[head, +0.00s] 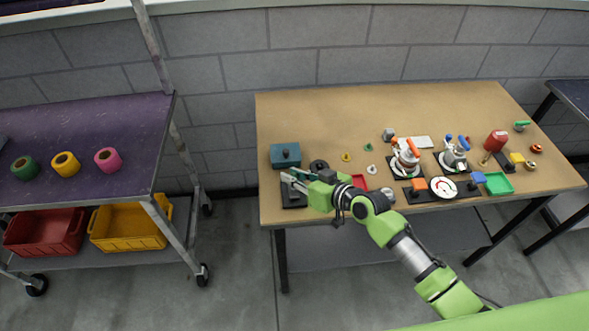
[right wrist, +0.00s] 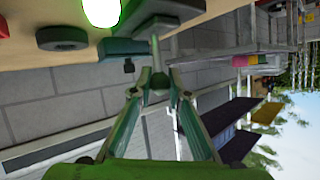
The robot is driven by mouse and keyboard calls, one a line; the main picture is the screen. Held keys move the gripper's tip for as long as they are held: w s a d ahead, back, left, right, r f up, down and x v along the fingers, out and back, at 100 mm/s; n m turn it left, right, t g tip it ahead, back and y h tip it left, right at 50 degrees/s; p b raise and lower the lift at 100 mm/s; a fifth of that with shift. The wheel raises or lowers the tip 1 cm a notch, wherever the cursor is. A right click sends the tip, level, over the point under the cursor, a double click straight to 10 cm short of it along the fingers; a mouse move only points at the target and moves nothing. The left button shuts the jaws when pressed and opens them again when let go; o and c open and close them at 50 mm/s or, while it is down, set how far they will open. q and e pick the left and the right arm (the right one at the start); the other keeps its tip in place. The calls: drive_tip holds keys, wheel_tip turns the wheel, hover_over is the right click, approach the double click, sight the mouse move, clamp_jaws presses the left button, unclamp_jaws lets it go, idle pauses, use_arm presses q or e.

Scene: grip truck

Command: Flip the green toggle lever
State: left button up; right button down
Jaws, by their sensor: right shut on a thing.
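My right gripper (head: 287,180) reaches over the left front corner of the wooden table, at a black block (head: 293,196). In the right wrist view its fingertips (right wrist: 157,85) are closed around the end of a thin grey lever (right wrist: 155,52). The lever stands out from a dark base (right wrist: 165,12), beside a glowing green lamp (right wrist: 101,10). The lever looks grey rather than green here. The gripper hides the lever in the head view. My left gripper is not in view.
A teal box (head: 285,155) stands just behind the gripper, with a dark round piece (head: 318,166) beside it. Several small parts and fixtures fill the table's right half. The table's back (head: 330,105) is clear. A purple-topped cart (head: 90,125) stands apart on the left.

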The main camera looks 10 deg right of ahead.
drive_tip(key=shift+w+r+m+g+h+p, duration=0.15)
drive_tip(key=shift+w+m+g+h+p, duration=0.35)
drive_tip(key=shift+w+g+p, duration=0.5)
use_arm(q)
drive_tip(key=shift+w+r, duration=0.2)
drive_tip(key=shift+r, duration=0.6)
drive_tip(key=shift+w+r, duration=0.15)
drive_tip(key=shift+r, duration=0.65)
use_arm(e)
drive_tip(key=shift+w+f+m+g, duration=0.3)
drive_tip(key=shift+f+g, duration=0.05)
drive_tip(key=shift+g, duration=0.45)
drive_tip(key=shift+w+f+m+g, duration=0.3)
drive_tip(key=shift+g, duration=0.5)
drive_tip(key=c, duration=1.9)
unclamp_jaws()
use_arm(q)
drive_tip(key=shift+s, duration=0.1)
use_arm(e)
drive_tip(key=shift+w+a+f, duration=0.1)
drive_tip(key=v, duration=1.2)
